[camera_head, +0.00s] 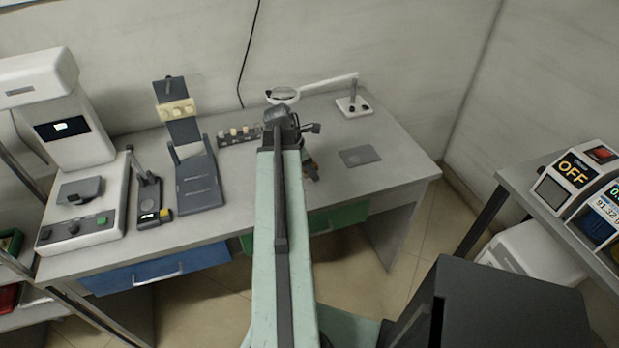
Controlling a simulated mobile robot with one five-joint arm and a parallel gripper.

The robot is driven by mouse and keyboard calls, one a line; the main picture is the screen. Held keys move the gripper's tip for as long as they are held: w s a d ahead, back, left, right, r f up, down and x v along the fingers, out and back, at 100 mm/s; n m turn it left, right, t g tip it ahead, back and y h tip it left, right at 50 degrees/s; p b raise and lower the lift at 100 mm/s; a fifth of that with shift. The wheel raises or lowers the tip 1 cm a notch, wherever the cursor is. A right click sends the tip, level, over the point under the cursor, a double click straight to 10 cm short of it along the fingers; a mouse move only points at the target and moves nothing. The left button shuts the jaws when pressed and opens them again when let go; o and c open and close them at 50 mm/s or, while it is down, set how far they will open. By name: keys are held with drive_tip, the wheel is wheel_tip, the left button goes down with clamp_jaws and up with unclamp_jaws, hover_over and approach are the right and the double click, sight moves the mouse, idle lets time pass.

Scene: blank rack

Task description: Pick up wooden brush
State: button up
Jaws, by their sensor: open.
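My green arm reaches away from me over the grey desk (345,205), and my dark gripper (303,127) is at its far end, above the desk's right half. The gripper is open; its fingers are small and partly hidden by the arm.
A small rack of vials (238,135), a dark stand (198,182) and a white instrument (80,130) fill the desk's left. A magnifier lamp (284,95) stands behind. A flat grey plate (360,156) lies right, with bare desk around it.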

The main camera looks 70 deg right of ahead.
drive_tip(key=shift+r, duration=0.1)
clamp_jaws()
wheel_tip(320, 180, up, 10)
drive_tip(key=p, duration=1)
drive_tip(key=shift+r, duration=0.15)
